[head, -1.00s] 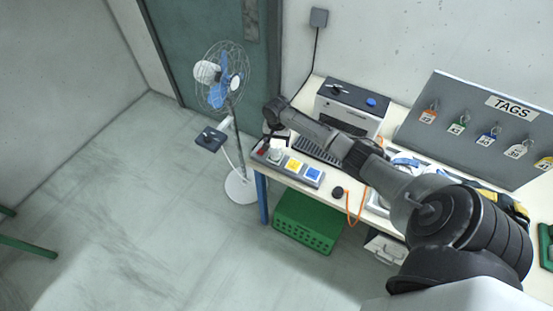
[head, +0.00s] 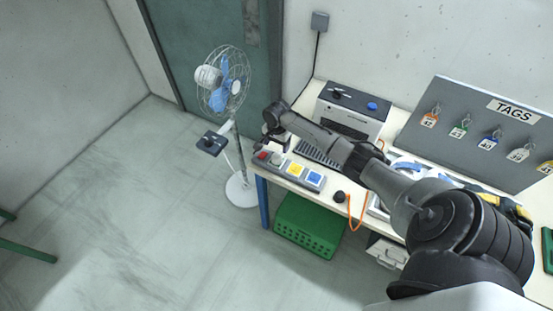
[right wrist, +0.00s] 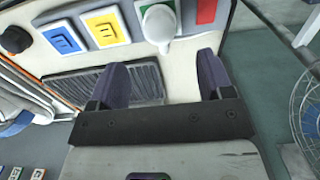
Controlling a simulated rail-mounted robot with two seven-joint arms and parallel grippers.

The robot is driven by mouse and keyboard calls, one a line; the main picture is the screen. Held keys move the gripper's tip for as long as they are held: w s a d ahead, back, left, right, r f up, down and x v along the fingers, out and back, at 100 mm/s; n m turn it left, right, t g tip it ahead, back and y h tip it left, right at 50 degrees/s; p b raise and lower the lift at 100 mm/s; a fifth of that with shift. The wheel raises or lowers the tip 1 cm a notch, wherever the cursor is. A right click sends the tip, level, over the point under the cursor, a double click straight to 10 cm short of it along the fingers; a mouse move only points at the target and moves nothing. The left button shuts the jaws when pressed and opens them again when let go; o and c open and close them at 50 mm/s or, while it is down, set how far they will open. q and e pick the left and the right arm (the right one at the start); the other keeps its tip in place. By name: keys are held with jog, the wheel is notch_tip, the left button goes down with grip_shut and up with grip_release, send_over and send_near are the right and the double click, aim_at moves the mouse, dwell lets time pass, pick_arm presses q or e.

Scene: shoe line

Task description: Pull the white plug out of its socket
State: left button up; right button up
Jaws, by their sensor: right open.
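The white plug (head: 276,158) sits in the grey socket strip (head: 318,187) at the front left of the bench, between a red patch and a yellow plate. In the right wrist view the plug (right wrist: 160,24) is a rounded white knob at the top. My right gripper (right wrist: 163,78) is open, its two dark fingers apart with nothing between them. The plug lies beyond the fingertips, roughly in line with the gap; I see no contact. In the head view my right gripper (head: 270,140) is small and dark, just behind the strip's left end. My left gripper is not in view.
Yellow (head: 295,169) and blue (head: 314,179) plates lie along the strip, with a black knob (head: 338,196) by an orange cable. A boxy machine (head: 350,112) stands behind. A wire-caged fan (head: 224,80) stands left of the bench; a green crate (head: 308,225) is below.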

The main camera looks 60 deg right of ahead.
aim_at(277, 155)
jog(key=shift+f+b, duration=2.95)
jog(key=shift+b, duration=0.65)
jog(key=shift+f+p, duration=0.25)
jog(key=shift+p, duration=0.1)
jog(key=shift+f, duration=1.25)
jog(key=shift+r, duration=0.1)
jog(key=shift+p, duration=0.4)
jog(key=shift+p, duration=0.5)
